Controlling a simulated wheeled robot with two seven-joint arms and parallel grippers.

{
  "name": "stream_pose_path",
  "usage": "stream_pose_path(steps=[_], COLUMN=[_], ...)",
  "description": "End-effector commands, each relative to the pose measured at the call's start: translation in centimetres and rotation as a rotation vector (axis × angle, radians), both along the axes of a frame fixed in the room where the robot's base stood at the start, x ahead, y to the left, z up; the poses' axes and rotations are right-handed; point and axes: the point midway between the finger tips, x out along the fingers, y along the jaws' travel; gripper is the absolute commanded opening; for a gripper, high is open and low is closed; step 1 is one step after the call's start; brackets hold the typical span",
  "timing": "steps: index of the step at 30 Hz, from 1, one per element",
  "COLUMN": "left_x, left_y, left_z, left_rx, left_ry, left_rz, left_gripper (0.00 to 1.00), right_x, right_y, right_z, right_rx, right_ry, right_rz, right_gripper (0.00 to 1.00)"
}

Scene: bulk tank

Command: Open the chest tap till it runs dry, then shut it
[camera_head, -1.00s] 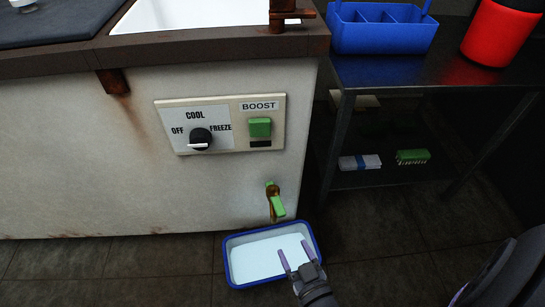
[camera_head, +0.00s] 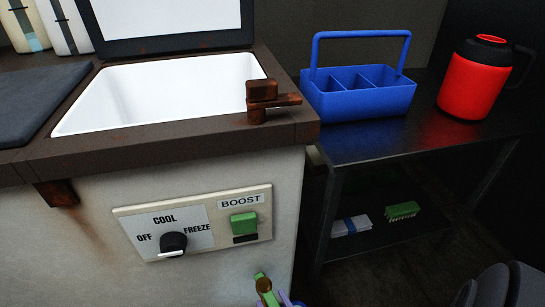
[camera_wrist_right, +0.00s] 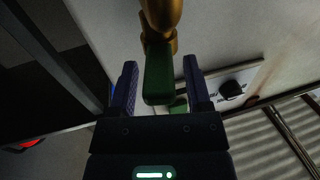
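The chest tap shows at the bottom edge of the head view, with a brassy body (camera_head: 263,284) and a green lever (camera_head: 270,299) low on the chest front. Purple fingertips of my right gripper (camera_head: 285,300) are beside it, mostly cut off. In the right wrist view the green lever (camera_wrist_right: 158,80) stands between the two spread fingers of my right gripper (camera_wrist_right: 160,88), with a gap visible on each side. The brassy tap body (camera_wrist_right: 161,14) is beyond. The chest (camera_head: 90,230) is open, and its white inside shows no clear liquid level. My left gripper is out of view.
A panel (camera_head: 195,222) with a dark knob (camera_head: 174,243) and a green boost switch (camera_head: 243,224) is above the tap. A rusty latch (camera_head: 262,100) is on the rim. A blue caddy (camera_head: 360,100) and red jug (camera_head: 472,82) stand on the dark table (camera_head: 385,140).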

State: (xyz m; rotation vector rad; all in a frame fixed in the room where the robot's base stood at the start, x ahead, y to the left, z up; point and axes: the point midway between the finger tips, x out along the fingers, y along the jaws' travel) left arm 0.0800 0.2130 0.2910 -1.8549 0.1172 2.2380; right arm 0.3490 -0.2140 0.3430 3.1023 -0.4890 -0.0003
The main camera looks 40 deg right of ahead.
Motion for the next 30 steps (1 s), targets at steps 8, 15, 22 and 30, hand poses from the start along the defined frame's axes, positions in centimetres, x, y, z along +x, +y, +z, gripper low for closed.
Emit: stream_pose_path(steps=[8,15,22,30], left_x=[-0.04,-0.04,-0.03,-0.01], left_y=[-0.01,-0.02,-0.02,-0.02], left_z=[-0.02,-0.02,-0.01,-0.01], left_rx=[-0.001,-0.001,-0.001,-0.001], left_ry=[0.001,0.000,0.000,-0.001], left_rz=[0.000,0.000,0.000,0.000], left_gripper=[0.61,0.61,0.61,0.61], right_x=[-0.01,-0.02,-0.03,-0.03], right_y=[0.00,0.01,0.01,0.00], right_z=[-0.01,-0.02,-0.03,-0.04], right_rx=[0.000,0.000,0.000,0.000], right_ry=[0.001,0.001,0.001,0.001], right_rz=[0.000,0.000,0.000,0.000], right_gripper=[0.01,0.00,0.00,0.00])
